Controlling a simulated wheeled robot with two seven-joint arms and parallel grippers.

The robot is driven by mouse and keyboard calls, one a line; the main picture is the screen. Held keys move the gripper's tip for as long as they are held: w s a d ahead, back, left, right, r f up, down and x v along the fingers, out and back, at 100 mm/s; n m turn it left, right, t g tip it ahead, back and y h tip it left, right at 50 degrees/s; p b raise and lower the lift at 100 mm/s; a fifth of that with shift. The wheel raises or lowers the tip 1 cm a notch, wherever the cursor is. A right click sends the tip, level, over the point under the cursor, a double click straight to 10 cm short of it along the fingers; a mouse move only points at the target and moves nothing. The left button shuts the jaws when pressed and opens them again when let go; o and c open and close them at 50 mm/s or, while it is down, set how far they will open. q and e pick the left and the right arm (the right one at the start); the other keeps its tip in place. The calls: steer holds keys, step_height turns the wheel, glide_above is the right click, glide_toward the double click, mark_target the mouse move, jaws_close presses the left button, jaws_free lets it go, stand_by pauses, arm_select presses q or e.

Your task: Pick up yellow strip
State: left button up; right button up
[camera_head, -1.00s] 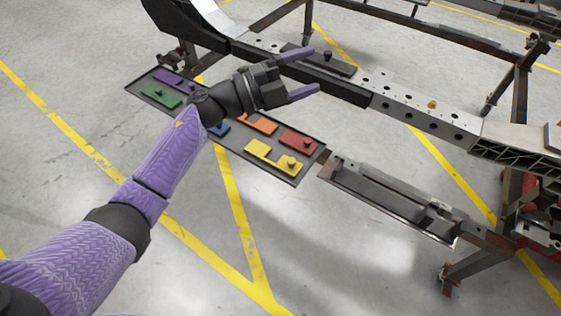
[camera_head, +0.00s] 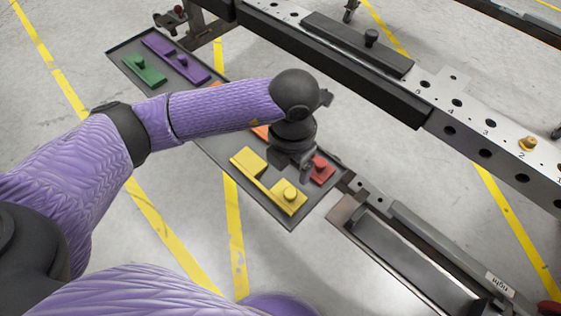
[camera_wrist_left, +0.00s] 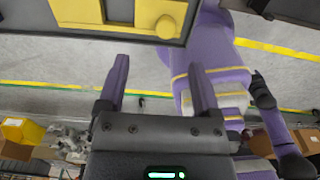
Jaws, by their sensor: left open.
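The yellow strip (camera_head: 268,184), with a raised block at one end and a round knob at the other, lies in the near right end of the dark tray (camera_head: 295,220). My left gripper (camera_head: 303,172) is above the tray, pointing down, beside the yellow strip and over the red strip (camera_head: 322,170). The wrist hides its fingers in the head view. In the left wrist view its two purple fingers (camera_wrist_left: 160,85) are apart with nothing between them. The yellow strip (camera_wrist_left: 110,12) shows there at the top edge, beyond the fingertips. My right gripper is not seen.
The tray also holds a purple strip (camera_head: 175,58), a green strip (camera_head: 144,70) and a partly hidden orange strip (camera_head: 261,132). A perforated metal chassis beam (camera_head: 450,105) runs behind the tray. Another metal part (camera_head: 400,260) lies to the right. Open floor is in front.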

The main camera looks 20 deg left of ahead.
mark_target(290, 192)
arm_select(q)
steer(key=f+b, duration=0.2)
steer(key=f, duration=0.1)
steer(key=f+b, duration=0.2)
steer(key=f, duration=0.1)
steer(key=s+f+b, duration=0.1)
steer(key=f+b, duration=0.1)
steer(key=f, duration=0.1)
steer(key=shift+d+f, duration=0.2)
steer(key=shift+d, duration=0.15)
steer(key=shift+f, duration=0.35)
steer(key=shift+r, duration=0.3)
steer(key=c, duration=0.9)
jaws_close()
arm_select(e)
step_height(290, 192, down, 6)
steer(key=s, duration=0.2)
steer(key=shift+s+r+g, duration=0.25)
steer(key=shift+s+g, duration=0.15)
